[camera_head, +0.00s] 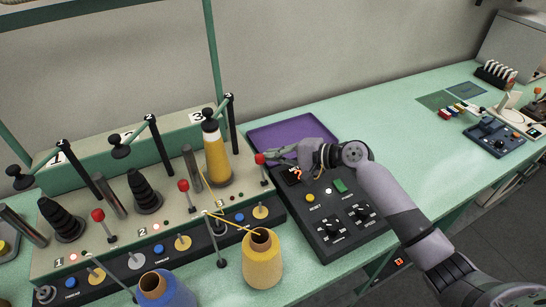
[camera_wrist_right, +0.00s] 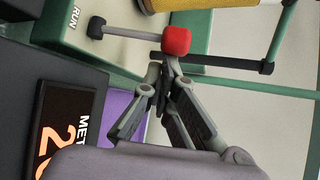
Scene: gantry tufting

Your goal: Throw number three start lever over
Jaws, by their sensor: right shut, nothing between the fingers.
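The number three start lever (camera_head: 260,159) is a short stem with a red ball knob at the right end of the machine's panel, by the yarn post marked 3. In the right wrist view its red knob (camera_wrist_right: 177,41) and grey stem lie near a RUN label. My right gripper (camera_head: 270,156) comes in from the right, its fingers shut and empty, with the tips right at the knob. In the wrist view the fingertips (camera_wrist_right: 164,72) meet just below the knob; I cannot tell whether they touch it. My left gripper is not in view.
Two similar red-knobbed levers (camera_head: 183,185) (camera_head: 97,215) stand to the left. A dark control box (camera_head: 329,226) and purple tray (camera_head: 283,130) lie under and beside my right arm. The bench further right has free room.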

